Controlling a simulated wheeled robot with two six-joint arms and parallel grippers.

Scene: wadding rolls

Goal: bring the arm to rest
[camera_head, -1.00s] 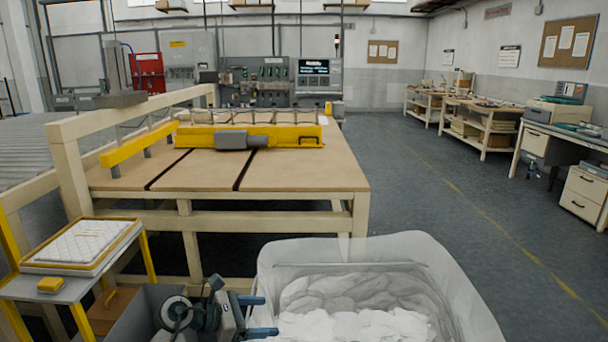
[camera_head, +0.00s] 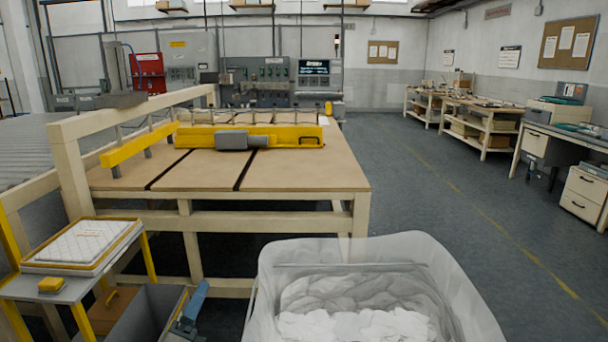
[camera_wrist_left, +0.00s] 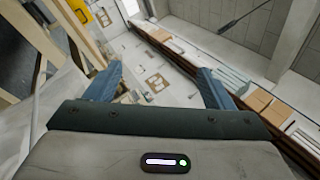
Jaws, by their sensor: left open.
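My left gripper (camera_head: 190,314) shows at the bottom edge of the head view, between a grey open box and the translucent bin. Only a blue finger and a bit of its grey body are visible there. In the left wrist view my left gripper (camera_wrist_left: 160,84) has its two blue fingers wide apart with nothing between them. That view is tilted, with the room's wall and shelving beyond the fingers. My right gripper is out of view.
A translucent bin (camera_head: 462,300) with white wadding (camera_head: 360,326) stands at the front. The grey box (camera_head: 140,312) and a small stand with a white quilted pad (camera_head: 85,242) are at the left. A large worktable (camera_head: 300,172) lies behind. The floor at right is clear.

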